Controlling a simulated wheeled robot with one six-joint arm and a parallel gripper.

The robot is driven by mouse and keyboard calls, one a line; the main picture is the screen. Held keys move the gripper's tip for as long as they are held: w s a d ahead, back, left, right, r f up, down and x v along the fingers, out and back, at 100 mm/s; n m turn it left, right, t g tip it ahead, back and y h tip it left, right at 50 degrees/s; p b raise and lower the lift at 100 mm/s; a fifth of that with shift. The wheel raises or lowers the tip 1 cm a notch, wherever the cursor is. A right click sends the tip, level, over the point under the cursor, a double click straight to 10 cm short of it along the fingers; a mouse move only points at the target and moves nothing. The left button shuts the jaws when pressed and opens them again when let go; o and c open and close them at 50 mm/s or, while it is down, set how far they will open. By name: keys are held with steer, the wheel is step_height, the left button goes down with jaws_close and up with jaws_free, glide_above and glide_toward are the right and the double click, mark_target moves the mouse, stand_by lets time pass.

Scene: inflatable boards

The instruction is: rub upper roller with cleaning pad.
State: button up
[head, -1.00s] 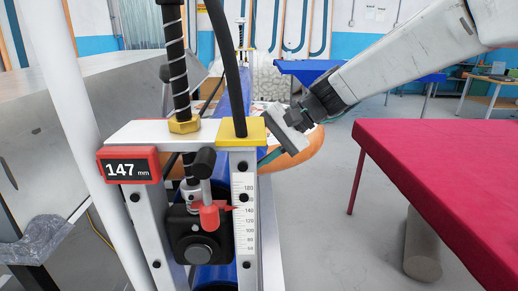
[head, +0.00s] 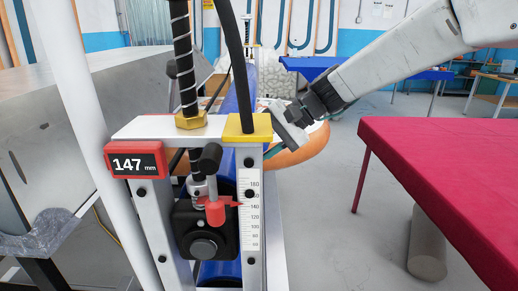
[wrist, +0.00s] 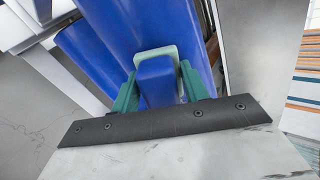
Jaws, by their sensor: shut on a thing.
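The upper roller (head: 228,106) is a long blue cylinder running away behind the near end frame of the machine. In the wrist view the blue upper roller (wrist: 185,35) fills the upper middle.
The end frame carries a red display (head: 136,161) reading 147 mm, a threaded rod, a black hose and a scale. A lower blue roller (head: 220,272) shows at its foot. A red table (head: 440,170) stands right; grey floor lies between.

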steer(key=w, duration=1.1)
steer(key=shift+d, duration=0.15)
stand_by(0.7)
steer(key=shift+s, duration=0.1)
steer(key=shift+s+a+f, duration=0.1)
steer(key=shift+s, duration=0.8)
steer(key=shift+s+a+f, duration=0.1)
steer(key=shift+s, duration=0.8)
steer(key=shift+c, duration=0.4)
steer(key=shift+s+r, duration=0.2)
steer(key=shift+s, duration=2.8)
steer(key=shift+s+a+f, duration=0.1)
steer(key=shift+s, duration=1.55)
steer(key=shift+v, duration=3.05)
